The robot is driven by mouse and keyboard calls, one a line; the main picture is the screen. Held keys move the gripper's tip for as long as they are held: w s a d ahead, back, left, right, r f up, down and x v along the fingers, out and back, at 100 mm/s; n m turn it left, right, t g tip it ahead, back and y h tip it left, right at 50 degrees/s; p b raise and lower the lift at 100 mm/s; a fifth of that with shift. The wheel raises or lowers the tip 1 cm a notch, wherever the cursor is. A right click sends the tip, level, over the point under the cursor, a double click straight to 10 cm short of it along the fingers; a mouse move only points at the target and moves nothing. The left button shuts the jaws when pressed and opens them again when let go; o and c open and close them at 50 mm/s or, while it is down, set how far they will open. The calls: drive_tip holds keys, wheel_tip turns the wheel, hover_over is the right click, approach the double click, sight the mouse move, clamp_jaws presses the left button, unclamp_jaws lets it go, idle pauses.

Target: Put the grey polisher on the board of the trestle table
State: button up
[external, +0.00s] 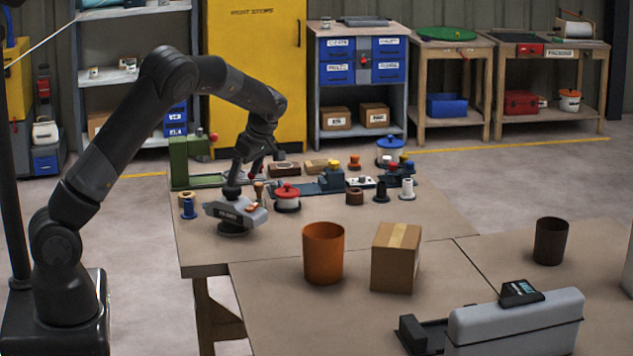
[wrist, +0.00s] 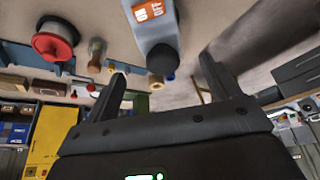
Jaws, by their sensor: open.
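The grey polisher (external: 240,213), with a dark round base, a black knob and an orange switch label, stands on the tan board of the far table (external: 205,250), near its left edge. It also shows in the wrist view (wrist: 155,28), with its black knob toward my fingers. My gripper (external: 247,175) is open and empty, just above the polisher's knob end. In the wrist view its two fingers (wrist: 162,72) are spread apart, one on either side of the knob's direction. I cannot tell whether they touch it. A second tan tabletop (external: 280,310) adjoins in front.
A red-lidded pot (external: 287,197) stands close right of the polisher, a blue-based item (external: 188,208) to its left. Several small parts crowd behind. The front top holds an orange cup (external: 323,252), a cardboard box (external: 396,257), a dark cup (external: 550,241) and a grey case (external: 515,322).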

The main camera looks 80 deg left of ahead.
drive_tip(key=shift+v, duration=0.75)
drive_tip(key=s+d+r+m+t+h, duration=0.1)
drive_tip(key=s+d+r+m+t, duration=0.1)
drive_tip(key=d+r+m, duration=0.35)
drive_tip(key=s+d+r+m+t+h, duration=0.1)
drive_tip(key=s+d+r+m, duration=0.2)
drive_tip(key=d, duration=0.6)
drive_tip(key=s+d+r+m+t, duration=0.2)
drive_tip(key=d+r+m, duration=0.2)
drive_tip(key=d, duration=0.4)
drive_tip(key=s+d+r+m+t+h, duration=0.1)
drive_tip(key=s+d+r+m+t, duration=0.1)
drive_tip(key=s+d+m, duration=1.2)
drive_tip(key=s+d+t, duration=0.1)
drive_tip(key=s+d, duration=0.1)
drive_tip(key=shift+s+d+t, duration=0.35)
drive_tip(key=shift+d+t, duration=0.05)
drive_tip(key=shift+m, duration=0.25)
drive_tip(key=shift+c, duration=0.5)
